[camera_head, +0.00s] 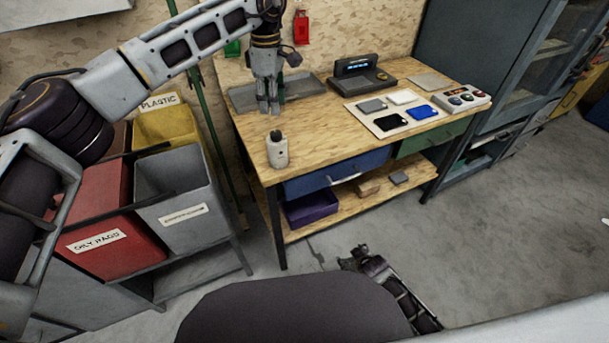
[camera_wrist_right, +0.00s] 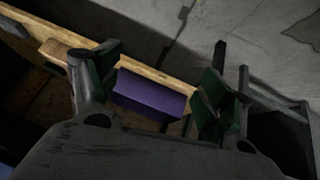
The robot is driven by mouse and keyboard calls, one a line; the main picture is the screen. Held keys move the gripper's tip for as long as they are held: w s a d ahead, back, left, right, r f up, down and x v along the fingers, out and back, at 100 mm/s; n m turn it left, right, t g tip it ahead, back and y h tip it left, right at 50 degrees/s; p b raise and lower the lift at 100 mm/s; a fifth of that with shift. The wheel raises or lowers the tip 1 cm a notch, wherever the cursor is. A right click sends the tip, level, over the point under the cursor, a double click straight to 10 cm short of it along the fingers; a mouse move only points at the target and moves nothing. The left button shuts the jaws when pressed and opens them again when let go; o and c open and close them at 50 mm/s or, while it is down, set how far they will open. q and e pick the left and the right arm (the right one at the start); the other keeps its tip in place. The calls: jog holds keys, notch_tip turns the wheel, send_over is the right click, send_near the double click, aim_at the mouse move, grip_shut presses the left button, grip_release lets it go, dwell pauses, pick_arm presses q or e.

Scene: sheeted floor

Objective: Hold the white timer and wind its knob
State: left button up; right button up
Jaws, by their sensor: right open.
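The white timer (camera_head: 277,150) stands upright near the front left corner of the wooden workbench, with a dark knob on its top. My left gripper (camera_head: 268,108) points down above the bench, just behind the timer in the head view and apart from it. Whether its fingers are open or shut is too small to tell. My right gripper (camera_head: 354,256) is low in front of the bench, away from the timer. In the right wrist view my right gripper (camera_wrist_right: 160,80) is open and empty, with its two fingers wide apart.
The workbench (camera_head: 310,140) carries a grey tray (camera_head: 300,86), a dark device with a display (camera_head: 360,78) and a board with several flat pieces (camera_head: 380,124). A purple bin (camera_head: 312,207) is on the lower shelf, also in the right wrist view (camera_wrist_right: 150,95). Waste bins (camera_head: 180,205) stand left.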

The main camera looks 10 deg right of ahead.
jog(key=w+a+r+t+y, duration=0.1)
jog(key=w+a+r, duration=0.1)
jog(key=r, duration=0.2)
jog(key=w+a+r+t, duration=0.1)
jog(key=w+a+r, duration=0.1)
jog(key=w+r, duration=0.15)
jog(key=n+t+y, duration=0.1)
jog(key=t+y, duration=0.6)
send_near(277, 149)
notch_tip(277, 149, down, 2)
jog(key=d, duration=0.2)
jog(key=shift+f, duration=0.2)
jog(key=shift+x, duration=6.8)
jog(key=shift+a+f, duration=0.1)
jog(key=shift+f, duration=0.05)
jog(key=shift+c, duration=0.2)
